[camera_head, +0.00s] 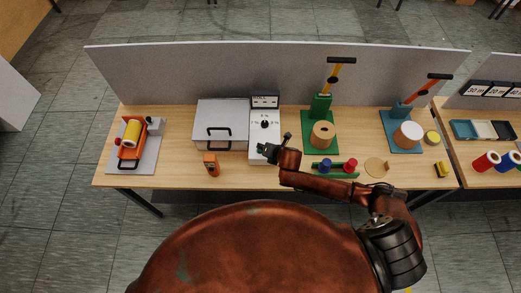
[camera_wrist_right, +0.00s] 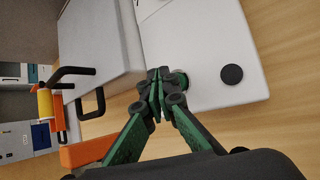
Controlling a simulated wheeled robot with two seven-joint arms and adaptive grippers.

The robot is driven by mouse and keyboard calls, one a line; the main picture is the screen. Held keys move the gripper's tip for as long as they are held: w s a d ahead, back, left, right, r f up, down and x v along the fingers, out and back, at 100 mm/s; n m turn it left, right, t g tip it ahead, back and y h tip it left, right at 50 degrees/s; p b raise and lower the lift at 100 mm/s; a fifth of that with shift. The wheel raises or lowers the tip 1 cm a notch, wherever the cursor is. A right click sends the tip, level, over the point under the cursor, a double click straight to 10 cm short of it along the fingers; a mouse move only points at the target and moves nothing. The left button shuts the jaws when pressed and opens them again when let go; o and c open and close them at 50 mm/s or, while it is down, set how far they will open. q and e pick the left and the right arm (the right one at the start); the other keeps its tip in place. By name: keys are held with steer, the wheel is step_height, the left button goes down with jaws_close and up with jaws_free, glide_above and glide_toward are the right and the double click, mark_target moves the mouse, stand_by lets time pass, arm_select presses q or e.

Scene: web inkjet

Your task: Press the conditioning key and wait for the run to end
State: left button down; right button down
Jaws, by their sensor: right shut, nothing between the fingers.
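The white control unit (camera_head: 265,118) stands on the table with a dark dial and a small display at its top. It also shows in the right wrist view (camera_wrist_right: 200,45), with a black round button (camera_wrist_right: 231,74) and a green round key (camera_wrist_right: 182,79) on its face. My right gripper (camera_head: 266,149) is over the unit's near end, shut and empty. In the right wrist view its fingertips (camera_wrist_right: 155,88) are beside the green key and hide part of it. I cannot tell whether they touch it. No label on either button is readable. My left gripper is not in view.
A grey lidded box (camera_head: 221,125) with a black handle stands left of the unit. A small orange device (camera_head: 211,165) is in front of it. A green press (camera_head: 320,120) and a green tray (camera_head: 335,170) stand to the right. A grey partition (camera_head: 200,70) runs behind.

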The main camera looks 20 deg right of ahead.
mark_target(261, 151)
steer(key=shift+f, duration=0.15)
steer(key=shift+f, duration=0.3)
steer(key=shift+f, duration=0.45)
stand_by(0.8)
steer(key=shift+r+p, duration=0.85)
steer(key=shift+r, duration=0.05)
step_height(261, 151, up, 5)
steer(key=p, duration=0.5)
steer(key=shift+r, duration=0.1)
